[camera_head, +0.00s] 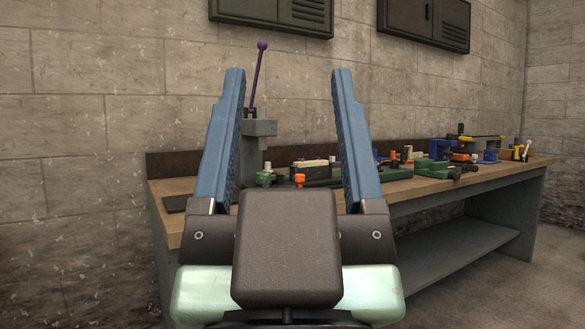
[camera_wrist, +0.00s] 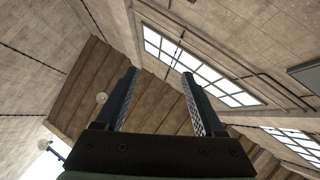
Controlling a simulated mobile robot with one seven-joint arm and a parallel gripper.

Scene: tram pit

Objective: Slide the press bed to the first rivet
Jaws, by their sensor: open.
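My gripper (camera_head: 290,85) is raised in front of the head camera with its two blue fingers wide apart and nothing between them. It also shows open and empty in the wrist view (camera_wrist: 160,75), which faces the ceiling and windows. Beyond it, on the workbench, stands a grey press (camera_head: 262,128) with a long purple lever (camera_head: 257,75) tipped by a knob. The lower part of the press, where a bed would be, is partly hidden behind my fingers and wrist. I cannot make out the bed or a rivet clearly.
The wooden-topped workbench (camera_head: 465,184) runs along the wall to the right. It carries green fixtures (camera_head: 395,174), an orange-topped piece (camera_head: 300,180), a blue vise-like tool (camera_head: 440,149) and small tools at the far end. Two dark cabinets (camera_head: 425,20) hang above. Floor shows at the lower right.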

